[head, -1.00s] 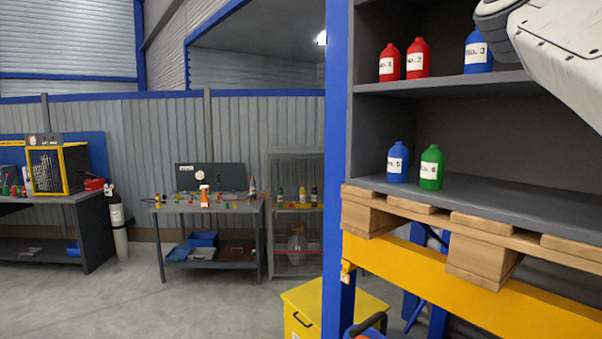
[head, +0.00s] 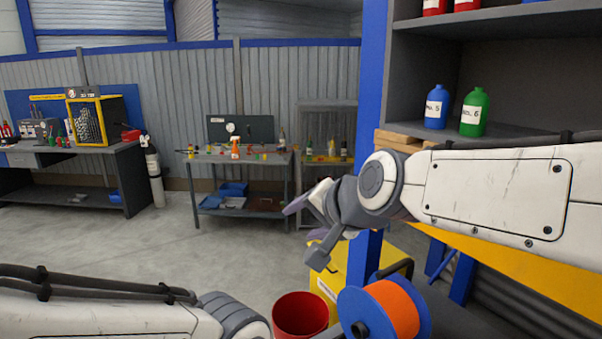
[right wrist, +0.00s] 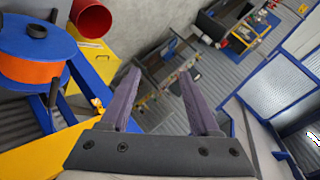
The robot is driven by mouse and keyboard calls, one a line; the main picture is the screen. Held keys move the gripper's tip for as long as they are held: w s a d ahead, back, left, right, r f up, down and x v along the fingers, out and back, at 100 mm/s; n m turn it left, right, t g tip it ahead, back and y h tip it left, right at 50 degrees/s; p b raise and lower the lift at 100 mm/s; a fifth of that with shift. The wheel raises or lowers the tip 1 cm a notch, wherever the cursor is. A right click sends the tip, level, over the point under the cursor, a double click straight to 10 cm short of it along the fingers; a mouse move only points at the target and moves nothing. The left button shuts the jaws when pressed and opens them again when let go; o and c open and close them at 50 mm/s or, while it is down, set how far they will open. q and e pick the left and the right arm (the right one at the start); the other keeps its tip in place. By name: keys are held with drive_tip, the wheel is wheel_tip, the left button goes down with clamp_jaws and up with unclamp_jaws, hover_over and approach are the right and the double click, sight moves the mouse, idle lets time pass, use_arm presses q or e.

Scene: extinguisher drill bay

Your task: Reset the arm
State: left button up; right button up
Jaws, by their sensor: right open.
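My right arm comes in from the right in the head view, in front of the shelf. Its gripper (head: 306,228) points left, in mid-air above the yellow bin and the red bucket. In the right wrist view its two purple fingers (right wrist: 158,88) are wide apart with nothing between them. My left arm (head: 110,318) shows along the bottom left of the head view; its gripper is out of the frame.
A shelf holds a blue bottle (head: 437,107) and a green bottle (head: 474,112). Below stand a red bucket (head: 300,314), an orange cable reel (head: 392,308) and a yellow bin (head: 335,283). A blue post (head: 373,90) is close to my right arm. Workbenches stand far back; the floor at left is clear.

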drive_tip(key=s+d+f+n+g+h, duration=0.2)
drive_tip(key=s+f+n+g, duration=0.2)
drive_tip(key=s+f, duration=0.6)
drive_tip(key=s+d+f+n+g+h+b, duration=0.1)
drive_tip(key=s+d+f+n+g+h, duration=0.1)
drive_tip(key=s+f+n+g, duration=0.3)
drive_tip(key=s+f+n, duration=0.4)
drive_tip(key=s+f, duration=0.2)
drive_tip(key=s, duration=0.3)
drive_tip(key=shift+s+f, duration=0.25)
drive_tip(key=shift+f, duration=0.05)
drive_tip(key=shift+c, duration=1)
drive_tip(key=shift+d, duration=0.2)
